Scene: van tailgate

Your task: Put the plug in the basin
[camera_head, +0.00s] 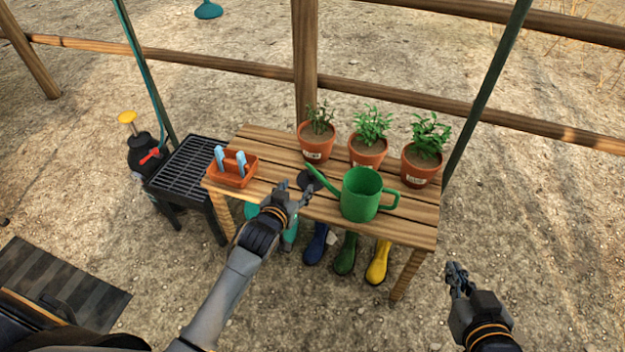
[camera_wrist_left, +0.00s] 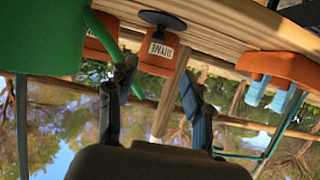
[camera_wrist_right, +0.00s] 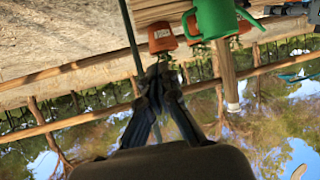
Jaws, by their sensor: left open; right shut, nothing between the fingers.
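A small dark round disc (camera_head: 309,180), which looks like the plug, lies on the wooden table beside the green can's spout. In the left wrist view it shows as a dark disc with a short stem (camera_wrist_left: 162,19). My left gripper (camera_head: 294,192) is open and empty, just short of the disc, near the table's front edge; its fingers (camera_wrist_left: 157,85) are spread in its wrist view. My right gripper (camera_head: 457,272) is shut and empty, off the table's right front corner. I cannot clearly make out a basin; a black slatted-top unit (camera_head: 187,164) stands left of the table.
A green watering can (camera_head: 360,195) stands right of my left gripper. Three potted plants (camera_head: 367,152) line the table's back. An orange caddy (camera_head: 233,175) with blue-handled tools is at its left end. Several boots (camera_head: 346,255) stand below. A post (camera_head: 490,85) rises behind the right end.

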